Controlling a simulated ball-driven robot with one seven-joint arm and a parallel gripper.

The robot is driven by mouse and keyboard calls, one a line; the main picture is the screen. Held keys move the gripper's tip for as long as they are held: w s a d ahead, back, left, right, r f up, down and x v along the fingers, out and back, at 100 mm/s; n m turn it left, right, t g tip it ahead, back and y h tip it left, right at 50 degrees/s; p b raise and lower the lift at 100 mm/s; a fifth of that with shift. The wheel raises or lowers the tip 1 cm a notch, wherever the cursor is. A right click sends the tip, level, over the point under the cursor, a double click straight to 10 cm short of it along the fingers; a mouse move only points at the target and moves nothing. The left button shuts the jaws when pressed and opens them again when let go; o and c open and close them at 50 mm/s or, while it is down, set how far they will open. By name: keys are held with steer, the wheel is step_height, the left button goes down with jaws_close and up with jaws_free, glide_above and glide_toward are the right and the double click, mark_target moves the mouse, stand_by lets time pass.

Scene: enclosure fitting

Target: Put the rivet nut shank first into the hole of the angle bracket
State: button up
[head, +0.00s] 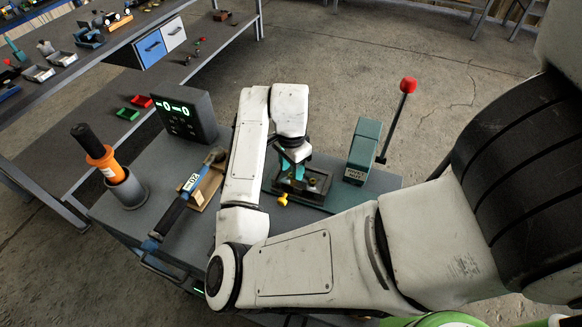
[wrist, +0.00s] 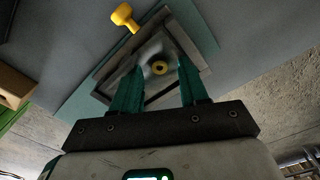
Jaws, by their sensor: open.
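My gripper (wrist: 160,65) is open, with teal fingers pointing down at a clamping fixture; in the head view it shows at the end of my white arm (head: 289,168). The brass-yellow rivet nut (wrist: 159,68) shows end-on as a ring with a dark centre, between the fingertips and apart from both. It appears to sit at the middle of the grey angle bracket (wrist: 150,50), which lies in the fixture's square frame (wrist: 187,27). Its shank is hidden, and I cannot tell how deep it sits. In the head view the nut cannot be made out.
A yellow knob (wrist: 124,16) sticks out of the fixture. A teal press labelled for rivet nuts (head: 363,150), with a red-knobbed lever (head: 408,86), stands to its right.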

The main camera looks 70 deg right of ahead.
step_height(320, 180, up, 11)
steer(key=shift+f, duration=0.2)
stand_by(0.4)
